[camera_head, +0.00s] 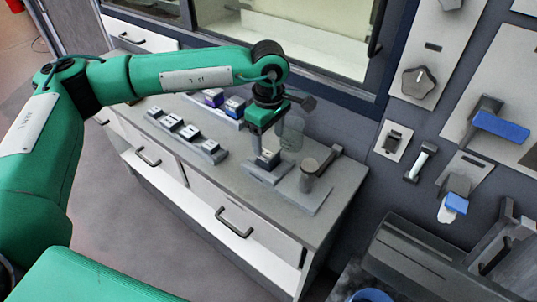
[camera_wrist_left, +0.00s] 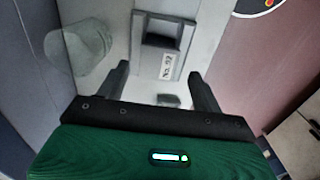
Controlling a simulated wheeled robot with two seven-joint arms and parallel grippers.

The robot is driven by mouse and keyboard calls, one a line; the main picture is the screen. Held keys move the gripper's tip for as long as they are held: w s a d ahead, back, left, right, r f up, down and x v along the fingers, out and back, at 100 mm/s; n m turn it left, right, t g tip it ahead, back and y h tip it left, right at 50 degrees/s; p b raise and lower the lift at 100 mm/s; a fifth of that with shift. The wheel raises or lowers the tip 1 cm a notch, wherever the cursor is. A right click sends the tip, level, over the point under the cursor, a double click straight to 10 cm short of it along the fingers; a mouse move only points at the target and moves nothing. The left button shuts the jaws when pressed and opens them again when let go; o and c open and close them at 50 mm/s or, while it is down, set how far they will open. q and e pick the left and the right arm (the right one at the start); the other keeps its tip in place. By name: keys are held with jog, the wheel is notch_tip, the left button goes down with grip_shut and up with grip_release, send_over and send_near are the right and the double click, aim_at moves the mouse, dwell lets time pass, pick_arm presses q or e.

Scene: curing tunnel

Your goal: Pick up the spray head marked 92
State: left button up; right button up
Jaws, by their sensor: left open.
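A small dark block with a white label, which looks like the spray head (camera_head: 267,157), sits on a grey stand on the bench top in the head view. In the left wrist view the spray head (camera_wrist_left: 168,65) shows ahead of the fingers; its label is too small to read surely. My left gripper (camera_head: 262,133) points down just above it. In the left wrist view my left gripper (camera_wrist_left: 163,82) is open, with its two dark fingers apart and nothing clearly held between them. My right gripper is not in view.
A clear jar (camera_head: 292,133) stands close right of the gripper. A grey post with handle (camera_head: 309,175) stands nearer the front right edge.

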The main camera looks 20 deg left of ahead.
aim_at(268, 148)
pick_arm(q)
jog(key=shift+f, duration=0.3)
notch_tip(268, 148, down, 5)
jog(key=shift+w+a+r+p, duration=0.1)
jog(key=shift+w+r+p, duration=0.1)
jog(key=shift+p, duration=0.75)
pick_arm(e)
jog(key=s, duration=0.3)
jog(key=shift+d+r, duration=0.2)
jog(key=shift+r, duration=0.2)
pick_arm(q)
jog(key=shift+s, duration=0.1)
jog(key=c, duration=1.1)
jog(key=shift+c, duration=1)
jog(key=shift+r, duration=0.2)
